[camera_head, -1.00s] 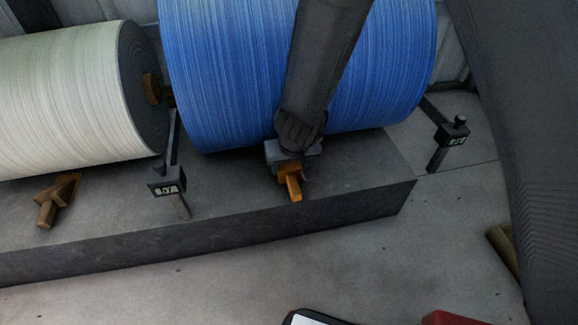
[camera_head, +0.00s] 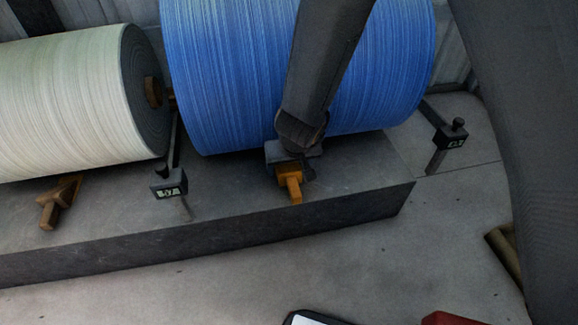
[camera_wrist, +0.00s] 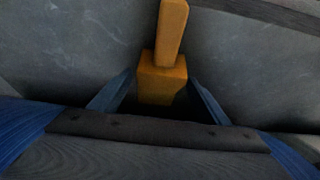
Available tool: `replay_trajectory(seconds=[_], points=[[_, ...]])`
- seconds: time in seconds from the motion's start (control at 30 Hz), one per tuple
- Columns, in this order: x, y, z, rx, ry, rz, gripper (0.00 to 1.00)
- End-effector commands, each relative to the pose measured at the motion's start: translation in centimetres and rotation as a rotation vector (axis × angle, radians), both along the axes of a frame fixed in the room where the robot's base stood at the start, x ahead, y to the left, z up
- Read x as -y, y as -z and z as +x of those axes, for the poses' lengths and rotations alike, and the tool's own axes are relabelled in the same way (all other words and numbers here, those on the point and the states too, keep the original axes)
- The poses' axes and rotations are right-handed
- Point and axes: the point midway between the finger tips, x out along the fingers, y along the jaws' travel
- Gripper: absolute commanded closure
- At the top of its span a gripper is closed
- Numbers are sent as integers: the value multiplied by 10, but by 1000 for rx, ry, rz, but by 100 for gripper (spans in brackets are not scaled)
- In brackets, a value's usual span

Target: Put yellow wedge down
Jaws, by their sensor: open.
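The yellow wedge (camera_head: 291,183) sits on the dark platform (camera_head: 352,184) in front of the blue roll, with its handle pointing toward the front edge. In the wrist view the wedge (camera_wrist: 163,82) lies between the two fingers of my gripper (camera_wrist: 158,97), its handle pointing away from me. My gripper (camera_head: 293,165) is open around the wedge's rear part, with dark gaps beside it. The wedge's thin end is hidden by my gripper. I cannot tell whether it touches the roll.
The blue roll (camera_head: 225,75) stands right behind my gripper. A white roll (camera_head: 70,100) is at the left, with a brown wedge (camera_head: 55,203) before it. Labelled posts stand left (camera_head: 168,188) and right (camera_head: 452,140). A red object (camera_head: 455,319) is at the bottom edge. The floor in front is mostly clear.

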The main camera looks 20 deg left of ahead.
Motion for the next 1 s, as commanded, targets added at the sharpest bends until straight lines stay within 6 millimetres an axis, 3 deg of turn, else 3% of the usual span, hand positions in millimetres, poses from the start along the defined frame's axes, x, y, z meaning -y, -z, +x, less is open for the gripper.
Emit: replay_trajectory(seconds=[0.6,0.87,1.0], points=[[17,-84,-29,1,1,1,30],[21,-105,-36,-2,-1,6,30],[17,-133,-48,-31,-17,41,30]])
